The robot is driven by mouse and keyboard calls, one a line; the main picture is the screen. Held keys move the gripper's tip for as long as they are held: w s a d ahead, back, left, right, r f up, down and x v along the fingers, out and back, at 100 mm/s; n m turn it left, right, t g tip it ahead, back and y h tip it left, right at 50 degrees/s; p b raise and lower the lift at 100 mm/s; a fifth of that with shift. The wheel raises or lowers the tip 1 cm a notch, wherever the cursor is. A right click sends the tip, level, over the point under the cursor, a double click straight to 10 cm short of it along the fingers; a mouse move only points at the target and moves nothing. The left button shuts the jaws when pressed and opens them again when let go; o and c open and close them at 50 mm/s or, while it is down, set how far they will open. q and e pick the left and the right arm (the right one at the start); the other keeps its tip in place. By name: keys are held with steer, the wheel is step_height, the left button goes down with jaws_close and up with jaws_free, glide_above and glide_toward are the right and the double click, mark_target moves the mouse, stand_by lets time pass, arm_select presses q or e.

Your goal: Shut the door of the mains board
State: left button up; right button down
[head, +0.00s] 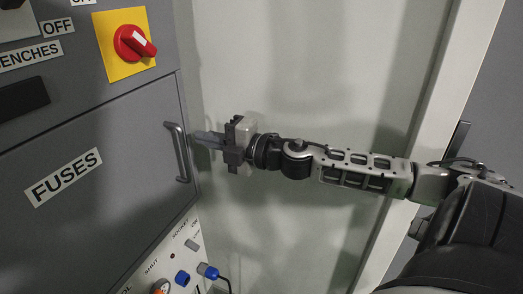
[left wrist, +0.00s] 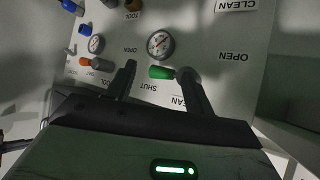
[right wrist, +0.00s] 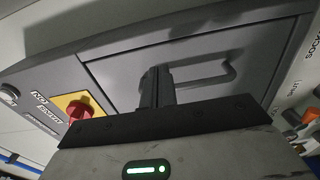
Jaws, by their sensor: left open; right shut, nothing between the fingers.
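The mains board is a grey panel at the left of the head view. Its door (head: 100,165), labelled FUSES, looks about flush with the frame, though a small gap cannot be ruled out. A grey bar handle (head: 178,150) stands upright near the door's right edge. My right gripper (head: 200,137) is shut and empty, its tips close to the handle's right side. In the right wrist view the shut fingers (right wrist: 157,80) lie in front of the door (right wrist: 195,60), beside the handle (right wrist: 215,77); contact cannot be told. My left gripper (left wrist: 160,80) is open and empty.
A red rotary switch (head: 133,42) on a yellow plate sits above the door. Below are blue sockets (head: 207,271) and a cable. In the left wrist view, a panel carries gauges (left wrist: 160,44) and a green knob (left wrist: 161,73) near my fingers. A pale wall (head: 290,80) stands behind my right arm.

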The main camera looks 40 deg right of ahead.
steer(key=v, duration=0.9)
steer(key=shift+s, duration=0.45)
steer(key=shift+f, duration=0.15)
